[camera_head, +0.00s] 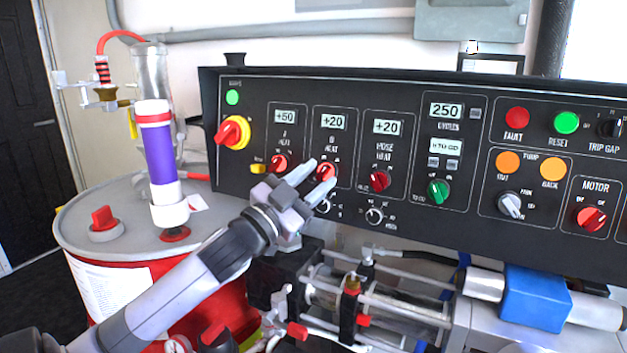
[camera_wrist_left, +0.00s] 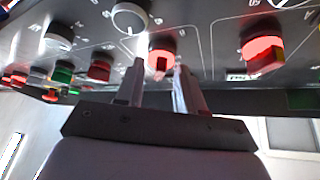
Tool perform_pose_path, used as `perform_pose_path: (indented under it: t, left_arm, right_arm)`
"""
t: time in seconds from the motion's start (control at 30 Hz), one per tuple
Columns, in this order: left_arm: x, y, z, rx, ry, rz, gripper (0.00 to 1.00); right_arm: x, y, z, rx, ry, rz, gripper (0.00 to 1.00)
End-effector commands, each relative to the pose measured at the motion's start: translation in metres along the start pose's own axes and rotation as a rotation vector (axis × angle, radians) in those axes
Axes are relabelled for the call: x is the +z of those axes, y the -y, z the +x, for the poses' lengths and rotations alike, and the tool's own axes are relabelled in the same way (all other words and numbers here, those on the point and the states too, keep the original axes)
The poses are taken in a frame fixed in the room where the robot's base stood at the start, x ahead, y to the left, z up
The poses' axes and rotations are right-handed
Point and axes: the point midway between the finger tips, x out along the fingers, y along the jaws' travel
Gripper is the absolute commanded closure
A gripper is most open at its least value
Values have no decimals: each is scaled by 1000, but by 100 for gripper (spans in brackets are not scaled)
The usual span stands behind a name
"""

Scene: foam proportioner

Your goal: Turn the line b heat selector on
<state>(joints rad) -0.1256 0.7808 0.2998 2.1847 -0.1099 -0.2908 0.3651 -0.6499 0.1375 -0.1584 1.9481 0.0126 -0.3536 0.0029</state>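The B heat selector (camera_head: 326,172) is a red knob under the B display reading +20, on the black control panel. Its face looks bright red, like the A heat knob (camera_head: 278,163). My left gripper (camera_head: 317,178) reaches up to it from the lower left, its two fingers apart. In the left wrist view the knob (camera_wrist_left: 161,58) sits just beyond and between the fingertips (camera_wrist_left: 160,68), with a small gap visible. The fingers partly cover the knob's surroundings in the head view, so its pointer setting is hard to read. My right gripper is not in view.
A red and yellow main switch (camera_head: 232,132) is at upper left. A red drum (camera_head: 140,235) and pipework (camera_head: 385,305) lie below the panel.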

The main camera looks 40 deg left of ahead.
Motion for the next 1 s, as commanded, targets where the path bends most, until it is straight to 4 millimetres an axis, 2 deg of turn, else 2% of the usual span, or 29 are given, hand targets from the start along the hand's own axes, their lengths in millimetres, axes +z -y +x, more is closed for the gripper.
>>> perform_pose_path:
  t: [0.37,0.8,1.0]
  left_arm:
    - [1,-1,-5,0,0,-3,63]
    - [2,-1,-53,1,3,-2,63]
    - [1,-1,-67,1,2,-1,63]
  right_arm:
    - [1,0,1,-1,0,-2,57]
    - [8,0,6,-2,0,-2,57]
    - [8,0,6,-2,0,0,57]
